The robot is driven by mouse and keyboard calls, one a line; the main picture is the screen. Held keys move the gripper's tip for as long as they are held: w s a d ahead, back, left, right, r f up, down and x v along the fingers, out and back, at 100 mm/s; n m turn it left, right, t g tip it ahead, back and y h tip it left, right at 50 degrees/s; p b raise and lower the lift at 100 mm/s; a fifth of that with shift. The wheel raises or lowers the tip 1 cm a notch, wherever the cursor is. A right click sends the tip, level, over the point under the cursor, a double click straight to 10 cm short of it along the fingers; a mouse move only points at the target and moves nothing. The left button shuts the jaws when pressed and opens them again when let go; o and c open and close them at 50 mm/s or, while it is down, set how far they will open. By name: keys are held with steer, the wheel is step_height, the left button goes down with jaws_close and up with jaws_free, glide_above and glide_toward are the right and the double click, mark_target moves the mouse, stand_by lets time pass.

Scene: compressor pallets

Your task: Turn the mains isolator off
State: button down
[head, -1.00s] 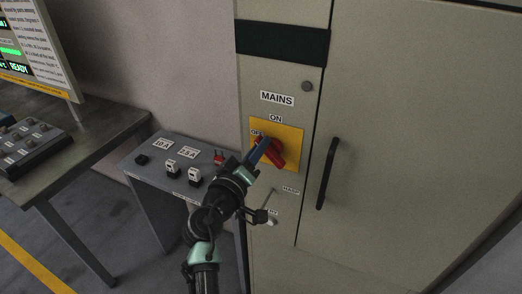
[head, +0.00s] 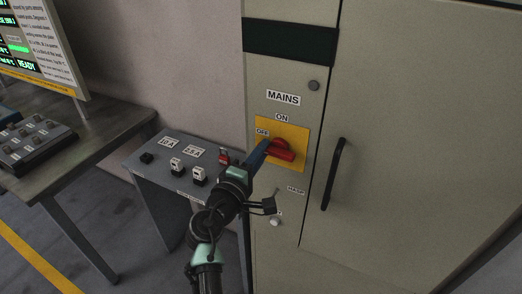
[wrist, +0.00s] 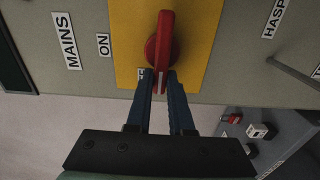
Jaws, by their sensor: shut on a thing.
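The mains isolator is a red rotary handle (head: 283,152) on a yellow plate (head: 296,133), set in the beige cabinet below the MAINS label (head: 283,98). The ON label (head: 281,117) is above it and the OFF label (head: 262,132) is at its left. The handle lies nearly level, its left end towards the OFF side. My gripper (head: 266,147) is shut on the handle from the left. In the wrist view, the blue fingers of my gripper (wrist: 162,80) sit on both sides of the red handle (wrist: 162,38). The OFF label is mostly hidden there.
A small grey panel (head: 150,171) with switches stands left of the cabinet. A black door handle (head: 333,174) is to the right. A table with a control box (head: 40,143) is at far left.

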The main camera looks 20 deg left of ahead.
steer(key=shift+w+d+f+h, duration=0.1)
steer(key=shift+d+f+h, duration=0.2)
steer(key=shift+d+f, duration=0.15)
steer(key=c, duration=0.8)
jaws_free()
steer(key=shift+r, duration=0.35)
steer(key=shift+a+r, duration=0.15)
steer(key=shift+a, duration=0.1)
steer(key=s+b, duration=0.2)
steer(key=s, duration=1.1)
steer(key=shift+a, duration=0.15)
